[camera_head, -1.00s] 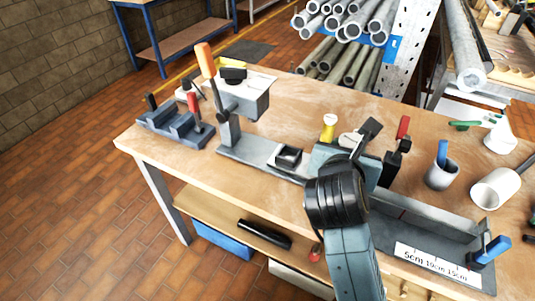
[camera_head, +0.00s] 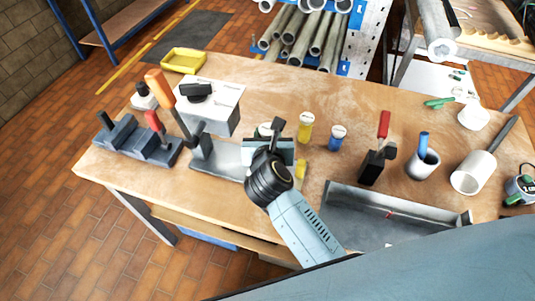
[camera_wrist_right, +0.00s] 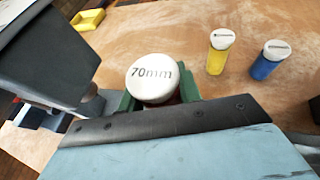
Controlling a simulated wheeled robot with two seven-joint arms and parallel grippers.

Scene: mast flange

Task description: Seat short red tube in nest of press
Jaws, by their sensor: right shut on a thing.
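My right gripper (camera_wrist_right: 158,98) is shut on a short tube with a white cap (camera_wrist_right: 152,78) marked "70mm". Only a thin reddish edge shows under the cap; the tube's body is hidden between the green finger pads. In the head view the right gripper (camera_head: 270,146) is over the right end of the press base (camera_head: 222,158). The press (camera_head: 210,108), with its grey head and orange lever, stands just left of the gripper. The nest is hidden behind my gripper and wrist, so I cannot tell whether the tube touches it. My left gripper is not in view.
A yellow tube (camera_head: 305,128) and a blue tube (camera_head: 337,140), both white-capped, stand right of the gripper. A dark block fixture (camera_head: 135,140) is at left.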

